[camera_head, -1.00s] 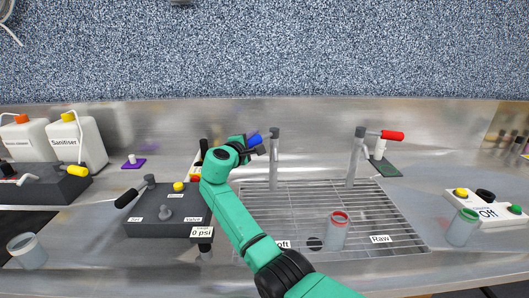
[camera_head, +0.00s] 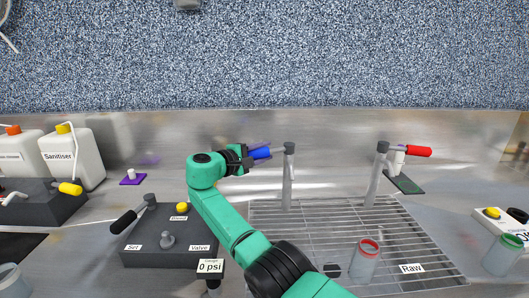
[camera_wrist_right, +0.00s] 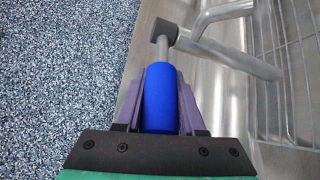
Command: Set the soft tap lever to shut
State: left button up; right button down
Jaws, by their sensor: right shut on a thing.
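The soft tap (camera_head: 288,175) is a grey post with a blue-handled lever (camera_head: 260,153) at its top, at the back left of the sink grid. The blue handle points left, level with the tap's top. My right gripper (camera_head: 246,157) reaches it from the left and is shut on the blue handle. In the right wrist view the blue handle (camera_wrist_right: 158,95) lies between the two purple fingers, with the grey tap head (camera_wrist_right: 165,30) beyond. My left gripper is not in view.
The raw tap (camera_head: 377,175) with a red lever (camera_head: 417,151) stands to the right. A red-rimmed cup (camera_head: 364,262) stands on the grid (camera_head: 320,225). A dark valve box (camera_head: 160,250) and a sanitiser bottle (camera_head: 73,160) are at left. A green-rimmed cup (camera_head: 502,255) is at right.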

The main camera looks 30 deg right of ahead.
jog(key=shift+r, duration=0.2)
jog(key=c, duration=0.7)
grip_release()
jog(key=shift+c, duration=0.2)
jog(key=shift+o, duration=1.2)
jog(key=shift+w+f, duration=0.1)
jog(key=shift+w+d+f, duration=0.1)
jog(key=shift+f, duration=0.05)
jog(key=b+v, duration=0.4)
jog(key=v, duration=1)
jog(key=shift+a, duration=0.3)
